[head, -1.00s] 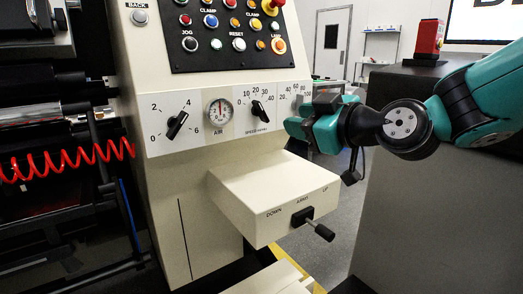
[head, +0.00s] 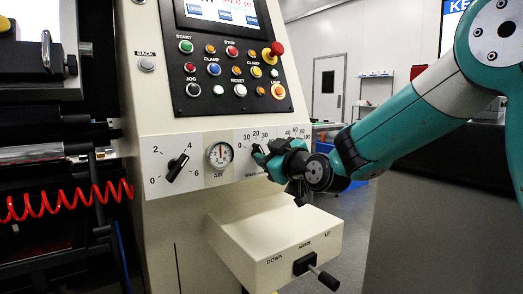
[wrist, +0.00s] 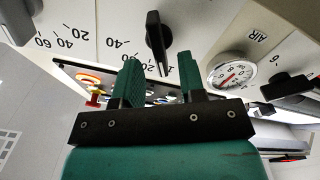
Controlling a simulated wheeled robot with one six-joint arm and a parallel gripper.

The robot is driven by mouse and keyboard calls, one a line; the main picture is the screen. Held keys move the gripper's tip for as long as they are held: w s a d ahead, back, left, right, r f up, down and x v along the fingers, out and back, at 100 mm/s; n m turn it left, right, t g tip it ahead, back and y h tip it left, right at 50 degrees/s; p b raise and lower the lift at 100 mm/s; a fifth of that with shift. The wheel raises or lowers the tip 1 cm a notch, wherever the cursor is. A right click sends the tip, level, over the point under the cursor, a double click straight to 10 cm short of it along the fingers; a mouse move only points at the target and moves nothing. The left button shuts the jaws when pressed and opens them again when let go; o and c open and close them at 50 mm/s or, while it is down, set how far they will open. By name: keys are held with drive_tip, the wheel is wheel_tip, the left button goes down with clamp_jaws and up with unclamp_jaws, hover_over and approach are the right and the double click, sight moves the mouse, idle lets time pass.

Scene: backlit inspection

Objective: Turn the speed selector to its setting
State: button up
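The speed selector is a black bar knob (wrist: 158,42) on a white numbered plate. In the wrist view, which is upside down, its lower end lies near the 10 and 20 marks. My gripper (wrist: 160,68) is open, with one green finger on each side of the knob's line. The knob shows in the gap between the fingertips; I cannot tell whether they touch it. In the head view my gripper (head: 262,155) is at the speed plate and largely hides the knob.
An air gauge (head: 220,155) and another black knob (head: 177,168) sit left of the selector. A button panel (head: 230,70) is above. A box with a lever (head: 305,262) juts out below. Another dark knob (wrist: 18,20) is close by in the wrist view.

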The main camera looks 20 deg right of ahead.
sight(261, 149)
drive_tip(key=shift+x, duration=1.65)
clamp_jaws()
